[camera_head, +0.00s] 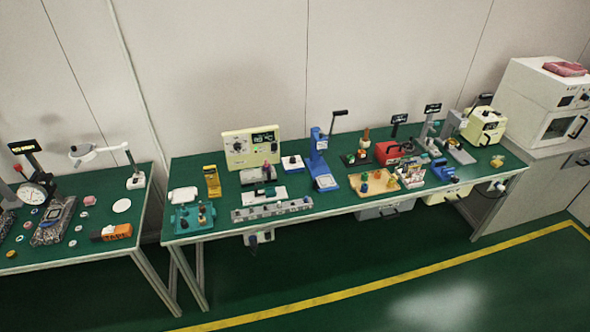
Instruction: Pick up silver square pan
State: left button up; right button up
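I cannot make out a silver square pan for certain. A small pale square plate (326,182) sits at the foot of a blue upright stand (318,150) near the middle of the long green-topped table (345,196). A white square top (291,161) on a small dark blue base stands just left of that stand. Both are too small to tell whether either is the pan. Neither of my grippers shows in this view.
A second green table (95,238) at left holds a dial gauge (32,194) and an orange tape box (116,232). A cream panel box (250,147) stands at the long table's back. A white oven (545,105) stands far right. The green floor (300,275) in front is clear.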

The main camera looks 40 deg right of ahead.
aim_at(268, 172)
jog(key=z, duration=0.9)
jog(key=i, duration=1.25)
jog(key=u, duration=0.1)
